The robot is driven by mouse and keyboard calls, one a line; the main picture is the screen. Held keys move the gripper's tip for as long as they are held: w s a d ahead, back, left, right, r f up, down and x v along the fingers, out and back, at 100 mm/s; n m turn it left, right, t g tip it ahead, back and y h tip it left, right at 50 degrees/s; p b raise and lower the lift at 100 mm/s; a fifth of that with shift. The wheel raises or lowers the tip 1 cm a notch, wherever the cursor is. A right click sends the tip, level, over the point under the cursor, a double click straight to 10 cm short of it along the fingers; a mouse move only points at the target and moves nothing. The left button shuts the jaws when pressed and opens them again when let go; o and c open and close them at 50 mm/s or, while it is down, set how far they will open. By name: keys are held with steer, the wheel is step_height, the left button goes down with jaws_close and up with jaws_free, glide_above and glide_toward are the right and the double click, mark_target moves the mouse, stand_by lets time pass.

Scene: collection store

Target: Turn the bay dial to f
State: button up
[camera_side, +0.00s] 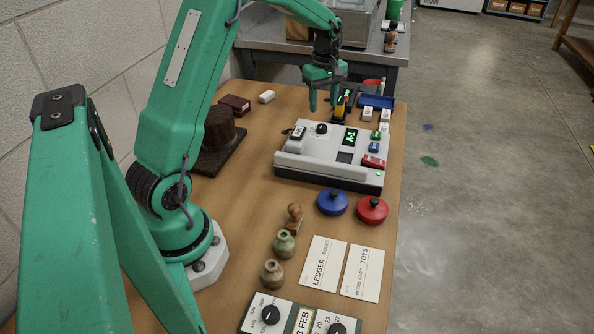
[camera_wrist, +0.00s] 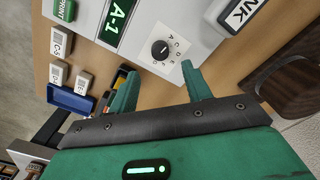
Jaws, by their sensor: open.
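The bay dial is a small black knob (camera_side: 321,129) on top of the pale grey label machine (camera_side: 318,158). In the wrist view, the knob (camera_wrist: 160,50) has a white mark and small letters around its right side; the mark's exact direction is hard to read. The machine's green display (camera_side: 351,137) reads A-1, also in the wrist view (camera_wrist: 116,22). My gripper (camera_side: 325,108) is open and empty, pointing down above the machine's far side. In the wrist view, its fingertips (camera_wrist: 158,72) are spread below the knob, apart from it.
A key ending in NK (camera_wrist: 240,14) is right of the knob in the wrist view. A blue tray (camera_side: 376,101) and small white label blocks (camera_side: 367,115) sit at the back right. A dark round-topped object (camera_side: 220,130) stands left. Blue (camera_side: 332,202) and red (camera_side: 372,210) lids lie in front.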

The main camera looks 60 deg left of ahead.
mark_target(322, 126)
steer(key=shift+f, duration=3.65)
steer(key=c, duration=1)
